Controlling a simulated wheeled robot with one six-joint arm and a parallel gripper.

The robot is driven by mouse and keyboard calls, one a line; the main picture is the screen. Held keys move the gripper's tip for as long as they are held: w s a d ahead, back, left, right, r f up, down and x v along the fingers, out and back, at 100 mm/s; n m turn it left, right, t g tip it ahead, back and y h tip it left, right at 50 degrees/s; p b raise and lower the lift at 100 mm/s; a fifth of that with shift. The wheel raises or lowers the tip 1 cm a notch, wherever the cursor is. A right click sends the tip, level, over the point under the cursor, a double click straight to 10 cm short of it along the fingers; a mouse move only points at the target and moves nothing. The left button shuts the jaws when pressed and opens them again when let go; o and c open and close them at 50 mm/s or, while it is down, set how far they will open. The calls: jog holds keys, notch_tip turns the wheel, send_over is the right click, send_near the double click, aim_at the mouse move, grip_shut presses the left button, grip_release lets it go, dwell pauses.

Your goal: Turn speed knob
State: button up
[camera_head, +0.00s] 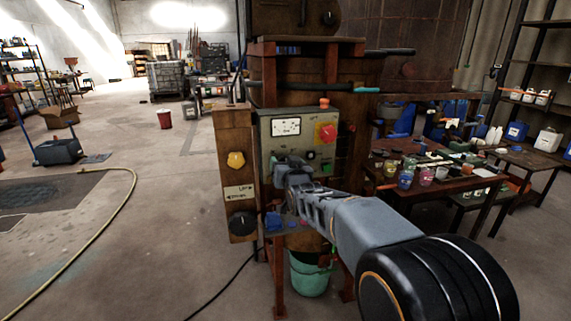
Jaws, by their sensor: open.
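A tall brown panel (222,130) bears a round black knob (241,222) near its bottom and a yellow knob (236,159) higher up. A small pale label (238,193) sits between them, with print too small to read surely. Beside it, a grey-green control box (275,144) carries a white display plate (286,127) and a red switch (326,132). I cannot tell for sure which is the speed knob. My gripper (280,165) is open in front of the control box's lower part, right of the yellow knob, and hides part of the box.
A teal bucket (308,276) stands under the vat frame. A table (440,181) with several paint jars stands to the right. A yellow hose (128,215) and a dark cable (222,287) lie on the floor. The floor left of the panel is mostly free.

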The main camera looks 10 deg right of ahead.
jog(key=shift+w, duration=0.1)
jog(key=c, duration=0.9)
jog(key=shift+c, duration=0.2)
jog(key=shift+f+m+b, duration=0.15)
jog(key=shift+m+b, duration=0.15)
jog(key=shift+b, duration=0.2)
jog(key=m+b, duration=0.8)
jog(key=m, duration=0.1)
dwell(0.3)
